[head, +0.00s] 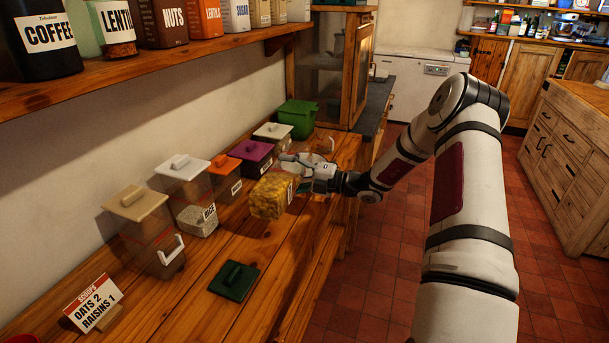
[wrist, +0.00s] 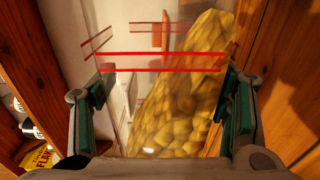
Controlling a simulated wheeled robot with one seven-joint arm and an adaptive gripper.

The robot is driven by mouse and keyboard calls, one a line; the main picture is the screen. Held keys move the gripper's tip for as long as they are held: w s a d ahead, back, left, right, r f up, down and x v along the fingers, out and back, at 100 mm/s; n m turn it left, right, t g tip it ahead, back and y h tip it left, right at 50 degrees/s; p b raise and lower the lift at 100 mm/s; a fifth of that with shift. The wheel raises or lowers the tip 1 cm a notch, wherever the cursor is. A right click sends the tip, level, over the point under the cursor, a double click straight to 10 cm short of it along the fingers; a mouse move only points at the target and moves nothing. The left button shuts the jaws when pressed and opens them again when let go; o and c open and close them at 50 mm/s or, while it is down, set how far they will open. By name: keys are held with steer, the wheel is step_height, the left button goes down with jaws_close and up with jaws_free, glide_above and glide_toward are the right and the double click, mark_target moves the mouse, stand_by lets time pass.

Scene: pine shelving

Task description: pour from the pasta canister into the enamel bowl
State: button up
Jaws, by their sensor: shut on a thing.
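The pasta canister (head: 268,197) is clear with yellow pasta inside. My gripper (head: 297,170) is shut on it above the wooden counter. In the wrist view the canister (wrist: 180,110) is between the two dark green finger pads, with red lines around its clear wall. The pasta is heaped towards the right side there, and the canister looks tilted. No pasta is seen falling. A dark green lid (head: 233,281) lies on the counter in front. I cannot clearly make out the enamel bowl; a red edge (head: 18,339) shows at the bottom left corner, too cut off to identify.
Lidded canisters line the wall: beige (head: 150,230), white (head: 187,195), orange (head: 224,175), purple (head: 252,158). A green container (head: 298,117) stands behind. A sign (head: 92,303) stands at front left. A loaded shelf (head: 150,82) overhangs the counter (head: 190,295), whose middle front is partly clear.

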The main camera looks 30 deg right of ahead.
steer(key=shift+w+d+r+m, duration=0.15)
steer(key=shift+r+m, duration=0.35)
steer(key=shift+r, duration=0.05)
steer(key=shift+w+d+r+m, duration=0.15)
steer(key=shift+r+m, duration=0.35)
stand_by(1.9)
steer(key=shift+f, duration=0.1)
steer(key=shift+s+a+f+n, duration=0.15)
steer(key=shift+f+n, duration=0.3)
steer(key=shift+n, duration=0.05)
steer(key=shift+s+a+f+n, duration=0.15)
steer(key=shift+f+n, duration=0.25)
steer(key=shift+n, duration=0.1)
steer(key=n, duration=0.1)
steer(key=n+p, duration=0.1)
steer(key=n, duration=0.1)
steer(key=s+a+n, duration=0.1)
steer(key=n, duration=0.1)
steer(key=shift+a+f, duration=0.1)
steer(key=shift+f, duration=0.15)
steer(key=shift+r+p, duration=0.1)
steer(key=shift+p, duration=0.2)
